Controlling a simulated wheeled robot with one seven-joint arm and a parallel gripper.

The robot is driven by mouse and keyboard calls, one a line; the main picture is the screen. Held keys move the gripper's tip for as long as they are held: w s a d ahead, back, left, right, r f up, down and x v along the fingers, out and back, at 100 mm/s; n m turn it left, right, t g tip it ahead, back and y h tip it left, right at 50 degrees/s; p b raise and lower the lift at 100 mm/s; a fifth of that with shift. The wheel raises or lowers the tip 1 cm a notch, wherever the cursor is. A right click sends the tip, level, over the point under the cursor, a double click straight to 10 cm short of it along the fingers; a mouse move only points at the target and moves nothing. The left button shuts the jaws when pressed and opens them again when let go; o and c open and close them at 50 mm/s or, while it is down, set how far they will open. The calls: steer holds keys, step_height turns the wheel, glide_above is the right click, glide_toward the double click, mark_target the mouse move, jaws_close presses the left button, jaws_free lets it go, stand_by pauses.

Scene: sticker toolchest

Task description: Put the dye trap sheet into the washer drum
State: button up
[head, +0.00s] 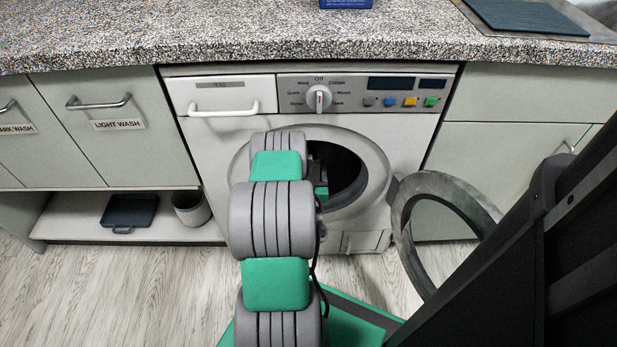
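The white washer (395,138) stands under the counter with its round door (403,235) swung open to the right. The dark drum (345,172) shows through the opening. My arm reaches forward to the washer front and covers the left part of the opening. A small dark and green part of my gripper (320,182) shows at the opening, beside the arm. Its fingertips are hidden, so I cannot see whether it is open or holds anything. I see no dye trap sheet in this view.
A blue box (345,3), cut off by the top edge, stands on the speckled counter (220,35). A dark ribbed mat (525,15) lies at the right. A dark tray (130,211) and grey bin (191,208) sit on the low left shelf. Floor at left is clear.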

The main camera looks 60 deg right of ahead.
mark_target(308, 170)
steer(key=shift+s+f+b, duration=0.1)
steer(key=shift+f+b, duration=0.9)
steer(key=shift+f, duration=1.1)
steer(key=o, duration=1.7)
steer(key=shift+r, duration=0.2)
steer(key=shift+r+p, duration=0.6)
steer(key=shift+p, duration=0.1)
steer(key=p+v, duration=0.1)
steer(key=v, duration=1.1)
steer(key=shift+f+p, duration=0.15)
steer(key=shift+p, duration=0.2)
